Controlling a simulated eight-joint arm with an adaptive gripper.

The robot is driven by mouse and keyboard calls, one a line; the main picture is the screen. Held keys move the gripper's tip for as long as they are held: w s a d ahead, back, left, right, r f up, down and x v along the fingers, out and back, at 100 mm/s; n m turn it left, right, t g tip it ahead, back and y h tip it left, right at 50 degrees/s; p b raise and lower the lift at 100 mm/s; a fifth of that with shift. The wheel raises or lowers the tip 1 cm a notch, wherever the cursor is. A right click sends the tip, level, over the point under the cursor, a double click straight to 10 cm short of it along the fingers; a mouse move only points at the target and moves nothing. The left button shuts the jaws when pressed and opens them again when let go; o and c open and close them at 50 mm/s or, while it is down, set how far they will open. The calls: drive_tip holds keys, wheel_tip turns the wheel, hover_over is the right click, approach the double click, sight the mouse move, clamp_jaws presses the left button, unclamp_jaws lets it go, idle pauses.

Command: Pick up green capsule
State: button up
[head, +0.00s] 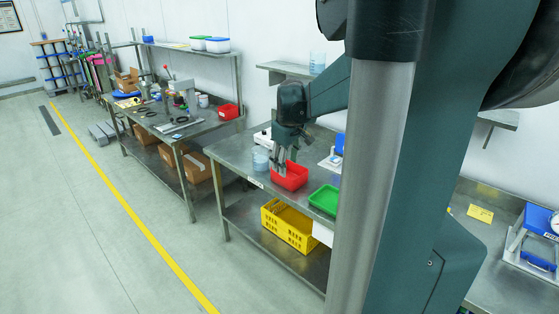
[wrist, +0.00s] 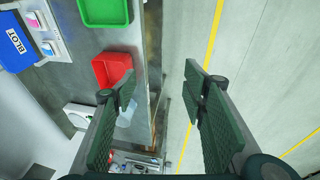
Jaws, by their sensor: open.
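I cannot make out a green capsule in either view. My gripper (head: 279,166) hangs over the steel bench beside the red bin (head: 290,177), partly in front of it in the head view. In the wrist view my gripper (wrist: 160,80) has its two dark green fingers wide apart, with nothing between them. The red bin (wrist: 112,68) shows there beside the left finger, which covers part of it. A green tray (head: 325,199) lies on the bench right of the red bin; it also shows at the top of the wrist view (wrist: 103,13), and its visible part looks empty.
A clear beaker (head: 261,158) stands left of the red bin. A blue-fronted device (wrist: 18,42) stands at the bench's back. A yellow crate (head: 288,225) sits on the lower shelf. My column hides the bench's right part. The floor in front is clear.

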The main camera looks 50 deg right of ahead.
drive_tip(key=s+d+f+g+p, duration=0.15)
drive_tip(key=s+d, duration=0.25)
drive_tip(key=d, duration=0.5)
drive_tip(key=s+d+f+p, duration=0.1)
drive_tip(key=s+d+f, duration=0.2)
drive_tip(key=d, duration=0.7)
drive_tip(key=s+d+f+p, duration=0.15)
drive_tip(key=s+d, duration=0.25)
drive_tip(key=d, duration=0.5)
drive_tip(key=s+d+f+p, duration=0.1)
drive_tip(key=s+d+f, duration=0.2)
drive_tip(key=s+d, duration=0.2)
drive_tip(key=s+d+f+y+p, duration=0.1)
drive_tip(key=s+d+f, duration=0.3)
drive_tip(key=s+d, duration=0.2)
drive_tip(key=s+d+f+g+y, duration=0.1)
drive_tip(key=s+d+f, duration=0.2)
drive_tip(key=s+d, duration=0.3)
drive_tip(key=shift+s+d+f+p, duration=0.15)
drive_tip(key=shift+s+f+p, duration=0.05)
drive_tip(key=shift+s, duration=0.25)
drive_tip(key=shift+s+d+f+p, duration=0.1)
drive_tip(key=shift+s+f+p, duration=0.1)
drive_tip(key=shift+s, duration=0.25)
drive_tip(key=shift+s+d+f, duration=0.2)
drive_tip(key=shift+s+f, duration=0.05)
drive_tip(key=shift+s, duration=0.25)
drive_tip(key=shift+f, duration=1.3)
